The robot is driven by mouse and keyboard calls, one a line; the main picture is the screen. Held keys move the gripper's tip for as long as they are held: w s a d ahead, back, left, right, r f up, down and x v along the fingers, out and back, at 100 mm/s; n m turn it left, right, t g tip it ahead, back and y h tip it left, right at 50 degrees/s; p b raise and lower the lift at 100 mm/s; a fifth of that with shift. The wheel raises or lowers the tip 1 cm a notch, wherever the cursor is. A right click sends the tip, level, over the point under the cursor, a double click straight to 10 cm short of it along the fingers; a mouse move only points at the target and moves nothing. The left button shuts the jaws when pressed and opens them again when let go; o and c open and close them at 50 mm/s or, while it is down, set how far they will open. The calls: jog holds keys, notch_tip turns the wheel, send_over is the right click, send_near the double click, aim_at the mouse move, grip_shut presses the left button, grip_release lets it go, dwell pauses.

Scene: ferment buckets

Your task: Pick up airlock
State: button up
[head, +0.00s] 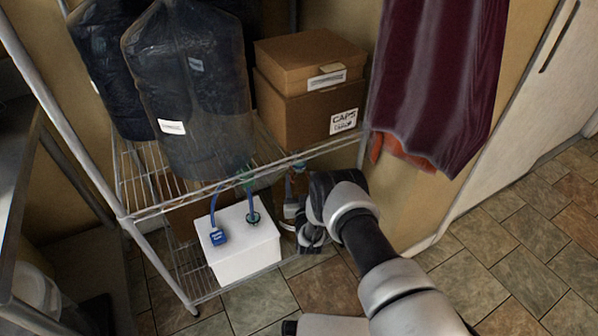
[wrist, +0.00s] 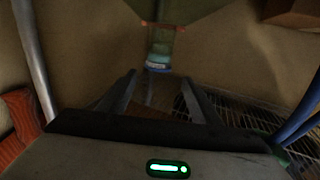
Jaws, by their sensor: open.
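A small clear piece with a blue and white band (wrist: 158,62) lies ahead of my fingers in the wrist view, apart from them. It may be the airlock, but the view is dark. In the head view, a slim clear item with a pale base (head: 291,210) stands right of the white bucket (head: 245,262), close to my gripper (head: 310,235). I cannot tell for certain that both views show the same item. My gripper is open, with nothing visible between its fingers in the wrist view (wrist: 162,88).
The wire shelf (head: 165,204) above holds dark bagged containers (head: 185,95) and cardboard boxes (head: 310,110). A maroon cloth (head: 440,80) hangs at the right. The tiled floor (head: 500,255) at right is clear.

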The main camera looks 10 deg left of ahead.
aim_at(300, 168)
jog(key=w, duration=0.2)
jog(key=w+b, duration=0.2)
jog(key=w, duration=0.1)
jog(key=shift+w+a+f, duration=0.25)
jog(key=shift+w+a, duration=0.1)
jog(key=shift+w+a+r+b, duration=0.1)
jog(key=shift+w+b, duration=0.2)
jog(key=shift+w, duration=0.2)
jog(key=c, duration=1.2)
jog(key=shift+r, duration=0.15)
